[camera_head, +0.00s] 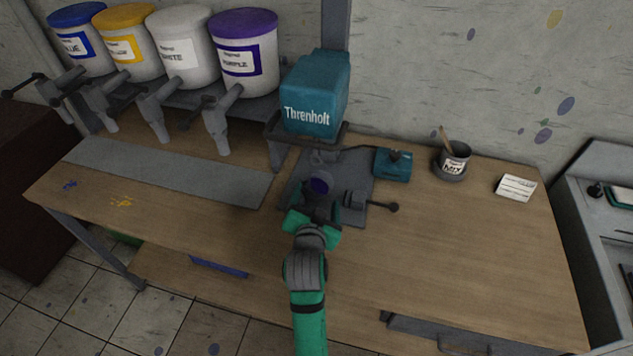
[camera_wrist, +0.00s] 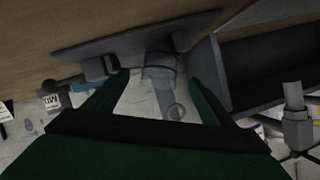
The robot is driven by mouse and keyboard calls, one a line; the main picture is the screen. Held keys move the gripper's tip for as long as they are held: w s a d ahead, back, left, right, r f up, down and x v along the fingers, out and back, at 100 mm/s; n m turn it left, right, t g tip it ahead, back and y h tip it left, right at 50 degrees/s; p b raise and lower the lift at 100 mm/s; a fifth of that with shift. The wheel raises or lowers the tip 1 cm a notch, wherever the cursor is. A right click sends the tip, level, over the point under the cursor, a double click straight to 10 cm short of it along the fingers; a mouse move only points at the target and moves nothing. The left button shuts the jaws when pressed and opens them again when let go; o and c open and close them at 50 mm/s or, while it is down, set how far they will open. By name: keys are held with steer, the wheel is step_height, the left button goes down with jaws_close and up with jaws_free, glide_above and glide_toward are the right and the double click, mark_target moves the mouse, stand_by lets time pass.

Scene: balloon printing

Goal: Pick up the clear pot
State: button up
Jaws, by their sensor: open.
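The clear pot (camera_head: 320,183) appears as a small see-through cup with dark purple in it, on the grey plate in front of the teal Threnholt machine (camera_head: 316,95). In the wrist view a faint see-through shape, apparently the pot (camera_wrist: 160,72), lies between my fingers. My gripper (camera_head: 316,203) is open at the pot's near side, low over the plate. In the wrist view the fingers of my gripper (camera_wrist: 157,88) stand apart on both sides of the shape. I cannot tell whether they touch it. My gripper partly hides the pot in the head view.
A black-handled clamp (camera_head: 375,203) sits right of the pot. A teal box (camera_head: 393,165), a mix pot with a stick (camera_head: 455,160) and a white card (camera_head: 515,187) stand farther right. Paint tubs (camera_head: 245,55) with taps line the back left. The table's right front (camera_head: 470,255) is clear.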

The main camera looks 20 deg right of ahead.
mark_target(321, 178)
steer(key=x, duration=0.2)
steer(key=shift+w+d+f, duration=0.15)
steer(key=shift+w, duration=0.15)
steer(key=shift+d+r+x, duration=0.1)
steer(key=shift+r+x, duration=0.05)
steer(key=shift+x, duration=1.15)
steer(key=shift+d+r+x, duration=0.15)
steer(key=shift+x, duration=1.1)
steer(key=c, duration=1.3)
steer(key=shift+r, duration=0.1)
